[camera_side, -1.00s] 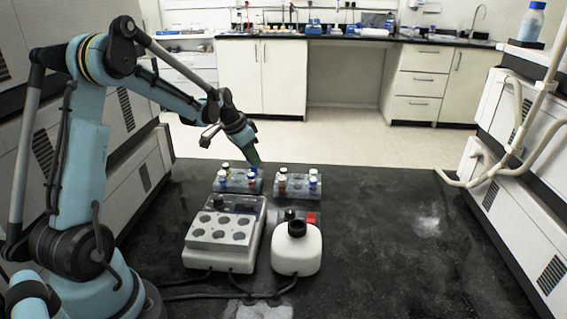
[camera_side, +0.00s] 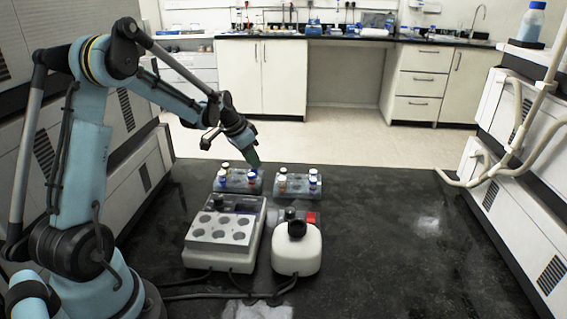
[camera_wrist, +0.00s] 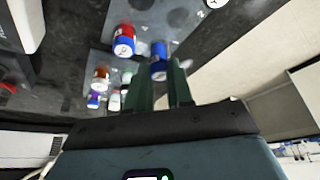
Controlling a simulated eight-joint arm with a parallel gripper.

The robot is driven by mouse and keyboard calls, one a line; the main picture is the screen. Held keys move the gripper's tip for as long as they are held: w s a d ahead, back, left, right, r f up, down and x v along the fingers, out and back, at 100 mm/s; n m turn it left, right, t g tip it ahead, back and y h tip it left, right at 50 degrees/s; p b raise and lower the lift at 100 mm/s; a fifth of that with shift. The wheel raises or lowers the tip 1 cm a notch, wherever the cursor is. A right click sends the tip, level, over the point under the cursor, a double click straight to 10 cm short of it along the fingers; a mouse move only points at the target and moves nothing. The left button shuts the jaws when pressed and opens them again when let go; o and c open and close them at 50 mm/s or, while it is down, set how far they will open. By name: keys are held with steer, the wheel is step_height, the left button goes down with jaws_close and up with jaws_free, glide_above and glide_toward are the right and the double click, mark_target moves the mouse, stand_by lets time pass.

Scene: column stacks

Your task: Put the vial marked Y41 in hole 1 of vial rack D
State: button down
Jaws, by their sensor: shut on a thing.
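In the wrist view, my gripper (camera_wrist: 172,82) is shut on a blue-capped vial (camera_wrist: 158,62). The mark on it is too small to read. In the side view, my gripper (camera_side: 254,170) is at the right end of the left vial rack (camera_side: 232,187), which holds several capped vials. The right vial rack (camera_side: 293,194) also holds several capped vials and stands apart from my gripper. In the wrist view, a red-and-blue vial (camera_wrist: 124,42) stands beside the held one. I cannot tell which rack is D or which hole is 1.
A grey block with round holes (camera_side: 220,238) on a white device stands in front of the left rack. Cables lie at the front. The right side of the black table (camera_side: 400,250) is clear.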

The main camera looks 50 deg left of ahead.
steer(key=shift+f, duration=0.75)
stand_by(0.5)
steer(key=c, duration=0.6)
jaws_free()
steer(key=shift+r, duration=0.1)
steer(key=shift+r, duration=2.9)
